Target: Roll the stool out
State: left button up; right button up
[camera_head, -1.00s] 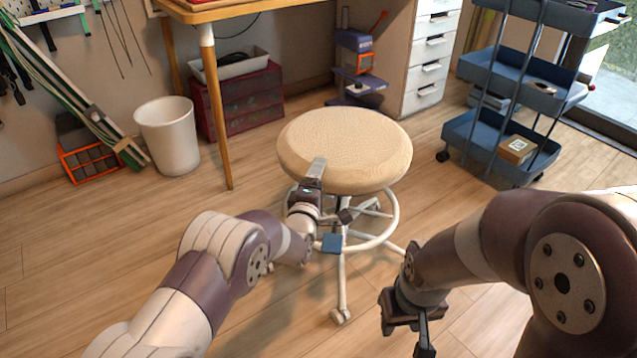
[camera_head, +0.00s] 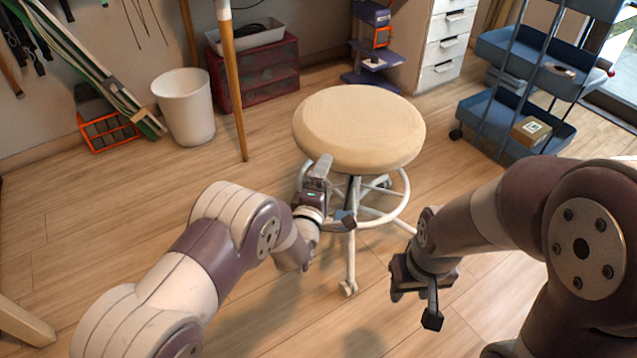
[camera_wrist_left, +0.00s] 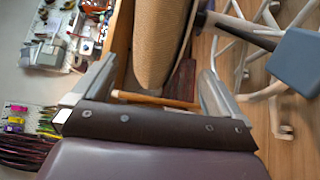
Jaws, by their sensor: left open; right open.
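The stool has a round tan seat (camera_head: 358,128) on a white base with a foot ring and casters (camera_head: 349,288). It stands upright on the floor in the head view. My left gripper (camera_head: 332,192) is open at the near left rim of the seat, one finger overlapping the rim in the picture. In the left wrist view the seat (camera_wrist_left: 160,40) shows between the open fingers of my left gripper (camera_wrist_left: 150,90); I cannot tell whether they touch it. My right gripper (camera_head: 415,295) is open and empty, low over the floor to the right of the stool.
A blue cart (camera_head: 520,110) is at the right; white drawers (camera_head: 443,45) are behind. The floor (camera_head: 120,220) at the left is clear.

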pick_arm(q)
jog(key=shift+p+v, duration=0.9)
jog(key=shift+v, duration=1.8)
jog(key=a+p+v, duration=0.1)
jog(key=p+v, duration=0.3)
jog(key=v, duration=1.1)
jog(key=shift+w+a, duration=0.3)
jog(key=shift+w, duration=0.05)
